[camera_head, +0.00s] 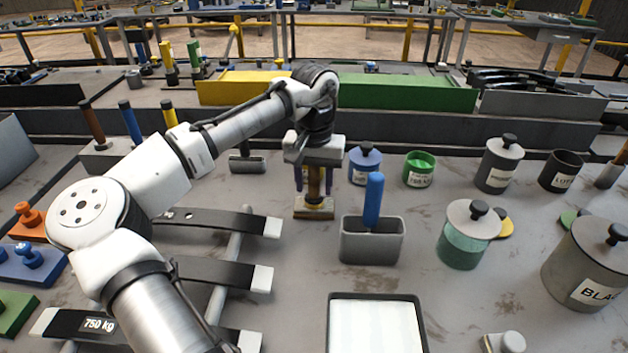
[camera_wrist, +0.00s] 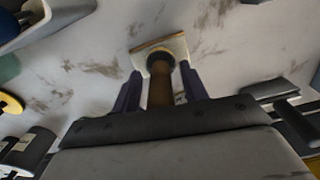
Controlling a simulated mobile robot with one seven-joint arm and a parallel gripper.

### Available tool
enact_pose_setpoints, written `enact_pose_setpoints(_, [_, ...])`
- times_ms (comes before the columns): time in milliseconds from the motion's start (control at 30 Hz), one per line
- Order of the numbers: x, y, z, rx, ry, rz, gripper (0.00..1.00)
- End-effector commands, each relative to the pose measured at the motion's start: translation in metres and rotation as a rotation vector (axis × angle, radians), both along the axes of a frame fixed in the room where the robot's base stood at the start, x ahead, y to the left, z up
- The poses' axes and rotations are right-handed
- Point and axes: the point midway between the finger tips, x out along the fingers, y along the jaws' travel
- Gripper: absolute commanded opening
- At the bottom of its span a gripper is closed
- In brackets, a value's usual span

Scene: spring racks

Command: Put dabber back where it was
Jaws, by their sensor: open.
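A tool with an upright brown handle and a square, light-edged base, which looks like the dabber (camera_head: 314,208), stands on the grey bench in the middle of the head view. It also shows in the wrist view (camera_wrist: 160,90), with its base flat on the bench. My gripper (camera_head: 313,184) points down over it from above. Its two dark purple fingers stand on either side of the handle, apart from each other, in the wrist view (camera_wrist: 160,86). The gripper is open around the handle; small gaps between fingers and handle are hard to judge.
A grey holder (camera_head: 371,246) with a blue-handled tool (camera_head: 374,200) stands just right of the dabber. Labelled tins, including a blue one (camera_head: 364,170) and a green one (camera_head: 419,172), stand behind right. A white-filled tray (camera_head: 376,322) lies in front. Dark, white-ended bars (camera_head: 215,221) lie left.

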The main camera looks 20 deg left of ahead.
Motion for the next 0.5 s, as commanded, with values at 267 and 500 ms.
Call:
enact_pose_setpoints(267, [0.001, 0.0, 0.024, -0.001, -0.003, 0.0, 0.44])
enact_pose_setpoints(500, [0.001, -0.001, 0.078, -0.001, -0.003, -0.001, 0.44])
